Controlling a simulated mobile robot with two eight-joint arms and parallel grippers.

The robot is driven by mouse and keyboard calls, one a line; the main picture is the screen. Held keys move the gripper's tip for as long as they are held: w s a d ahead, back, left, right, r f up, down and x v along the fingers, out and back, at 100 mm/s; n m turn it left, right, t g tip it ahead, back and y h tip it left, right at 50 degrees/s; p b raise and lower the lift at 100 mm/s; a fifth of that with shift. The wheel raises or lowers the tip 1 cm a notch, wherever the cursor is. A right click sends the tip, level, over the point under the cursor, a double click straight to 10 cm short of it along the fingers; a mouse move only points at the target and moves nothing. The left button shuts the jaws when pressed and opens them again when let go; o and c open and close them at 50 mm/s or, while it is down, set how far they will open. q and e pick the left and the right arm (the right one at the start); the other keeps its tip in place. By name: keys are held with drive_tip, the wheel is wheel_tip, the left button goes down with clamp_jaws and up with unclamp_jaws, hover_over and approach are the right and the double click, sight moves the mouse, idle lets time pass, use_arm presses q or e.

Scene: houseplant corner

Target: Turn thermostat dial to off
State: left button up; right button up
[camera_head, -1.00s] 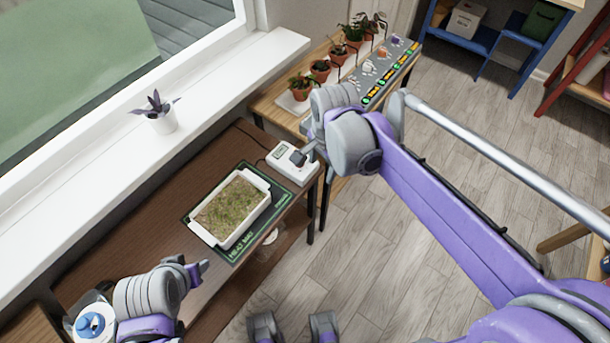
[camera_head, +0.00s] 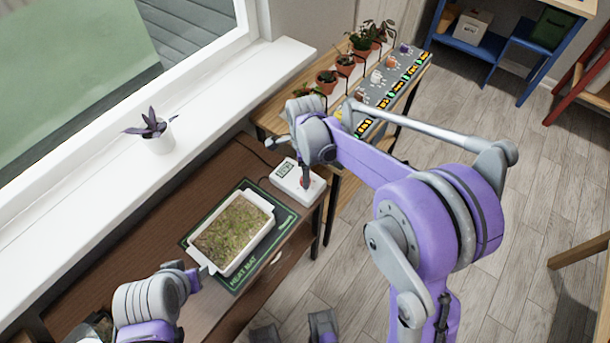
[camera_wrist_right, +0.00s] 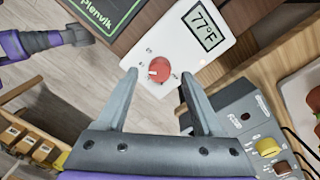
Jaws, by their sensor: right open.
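The thermostat (camera_head: 285,172) is a white box on the brown table beside the heat mat. In the right wrist view the thermostat (camera_wrist_right: 178,42) has a display (camera_wrist_right: 205,24) reading 77°F and a round red dial (camera_wrist_right: 159,69) with a white pointer mark. My right gripper (camera_wrist_right: 159,76) is open, and the dial appears between its fingertips. I cannot tell whether they touch it. In the head view my right gripper (camera_head: 306,178) points down at the thermostat's dial end. My left gripper (camera_head: 197,277) is near the tray's front left corner; its jaw opening is unclear.
A white tray (camera_head: 265,204) of greenery sits on the dark green heat mat (camera_head: 241,283). Potted plants (camera_head: 326,80) and a grey control strip (camera_head: 398,84) stand on the wooden table behind. A purple plant (camera_head: 157,133) stands on the windowsill.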

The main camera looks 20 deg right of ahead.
drive_tip(key=shift+f, duration=0.85)
clamp_jaws()
